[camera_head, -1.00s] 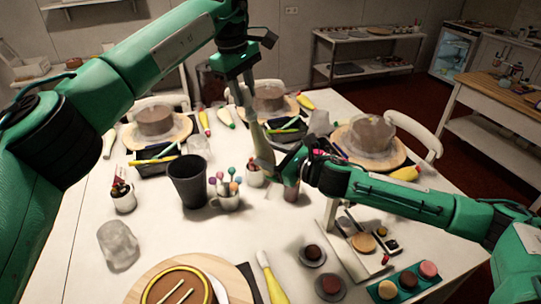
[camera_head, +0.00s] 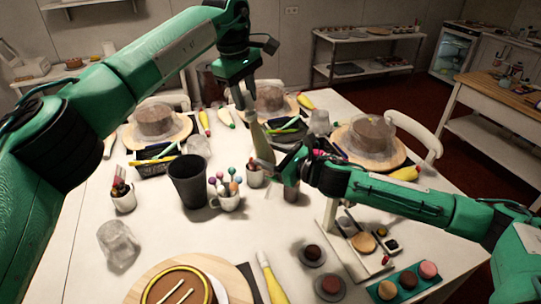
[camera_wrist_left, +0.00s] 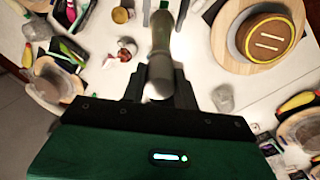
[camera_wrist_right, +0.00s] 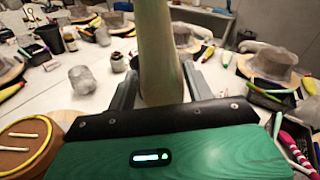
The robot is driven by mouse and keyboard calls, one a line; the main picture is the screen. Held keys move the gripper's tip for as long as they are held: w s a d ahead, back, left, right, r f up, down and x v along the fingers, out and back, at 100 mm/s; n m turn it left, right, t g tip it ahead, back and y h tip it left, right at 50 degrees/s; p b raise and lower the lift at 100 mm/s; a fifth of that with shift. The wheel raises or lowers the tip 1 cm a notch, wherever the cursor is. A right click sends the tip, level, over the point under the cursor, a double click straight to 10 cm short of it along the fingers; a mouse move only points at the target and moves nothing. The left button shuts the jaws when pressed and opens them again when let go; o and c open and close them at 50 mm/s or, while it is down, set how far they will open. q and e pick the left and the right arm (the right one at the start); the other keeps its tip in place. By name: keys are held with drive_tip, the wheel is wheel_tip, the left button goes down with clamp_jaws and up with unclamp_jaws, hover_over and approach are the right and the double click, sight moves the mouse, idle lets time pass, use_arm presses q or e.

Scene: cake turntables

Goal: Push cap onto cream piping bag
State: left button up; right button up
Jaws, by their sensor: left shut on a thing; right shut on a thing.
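A pale olive cream piping bag (camera_head: 258,138) hangs slanting between my two grippers above the table in the head view. My left gripper (camera_head: 242,98) is shut at its upper end, pointing down. My right gripper (camera_head: 277,168) is shut at its lower end, reaching in from the right. In the left wrist view the bag (camera_wrist_left: 161,45) runs away from the jaws, with a whitish rounded end (camera_wrist_left: 158,90) between the fingers. In the right wrist view the bag (camera_wrist_right: 157,50) rises between the fingers. I cannot make out the cap or whether it touches the bag.
A dark cup (camera_head: 188,182) and a white mug of cake pops (camera_head: 227,198) stand left of my right gripper. A glass jar (camera_head: 118,245) and a chocolate cake (camera_head: 178,288) are nearer. Covered cakes on turntables (camera_head: 370,137) stand farther back.

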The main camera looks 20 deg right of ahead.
use_arm(q)
drive_tip(key=shift+d+f, duration=0.15)
drive_tip(key=shift+f, duration=0.55)
idle(0.8)
drive_tip(key=o, duration=0.9)
drive_tip(key=shift+r, duration=0.1)
wheel_tip(320, 180, up, 12)
drive_tip(key=a, duration=0.2)
drive_tip(key=shift+s+f, duration=0.2)
drive_tip(key=shift+s, duration=0.2)
